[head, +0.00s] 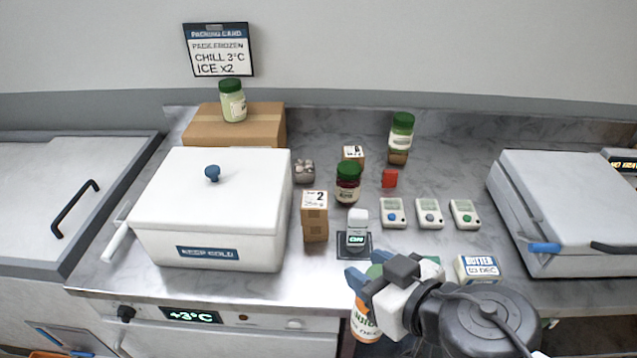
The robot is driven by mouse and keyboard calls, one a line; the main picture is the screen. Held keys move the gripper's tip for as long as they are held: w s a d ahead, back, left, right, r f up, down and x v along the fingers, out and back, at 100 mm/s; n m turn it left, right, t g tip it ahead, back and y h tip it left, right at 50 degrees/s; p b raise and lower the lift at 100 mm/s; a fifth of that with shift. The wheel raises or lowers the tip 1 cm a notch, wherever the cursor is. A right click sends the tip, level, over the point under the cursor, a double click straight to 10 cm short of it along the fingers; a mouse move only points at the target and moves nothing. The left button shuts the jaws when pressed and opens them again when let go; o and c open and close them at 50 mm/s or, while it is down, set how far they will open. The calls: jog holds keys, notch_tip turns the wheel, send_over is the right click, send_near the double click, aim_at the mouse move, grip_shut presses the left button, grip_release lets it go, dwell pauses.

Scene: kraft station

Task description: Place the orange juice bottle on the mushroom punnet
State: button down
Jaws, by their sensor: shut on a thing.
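The orange juice bottle (363,327) shows below my gripper (370,281) at the counter's front edge, with an orange band and a white label. My gripper has blue fingertips and is shut on the bottle; the jaws and wrist hide much of it, so the exact grip is not clear. A small punnet with grey-brown contents (304,171), which looks like the mushroom punnet, sits on the counter right of the white cool box. It is well behind and left of my gripper, and nothing stands on it.
The white cool box (215,225) stands left. Brown cartons (314,222), a dark red jar (347,186), a white switch (358,228) and several small meters (429,212) lie between. A butter pack (478,268) is right of my gripper. A red block (390,178) stands farther back.

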jog(key=w+a+r+n+g+y, duration=0.1)
jog(key=w+a+r, duration=0.1)
jog(key=w+r, duration=0.35)
jog(key=w+a+r+n+g, duration=0.1)
jog(key=w+a+r, duration=0.15)
jog(key=w, duration=0.55)
jog(key=w+a+r+n+y, duration=0.1)
jog(key=w+a+r, duration=0.15)
jog(key=w, duration=0.45)
jog(key=w+a+n+g+y, duration=0.1)
jog(key=w+a, duration=0.3)
jog(key=w, duration=0.8)
jog(key=w+a+f+n+g+y, duration=0.1)
jog(key=w+a, duration=0.2)
jog(key=w, duration=1)
jog(key=shift+a+f, duration=0.2)
jog(key=shift+a, duration=0.2)
notch_tip(320, 180, down, 6)
jog(key=shift+f, duration=0.15)
jog(key=shift+f, duration=1.9)
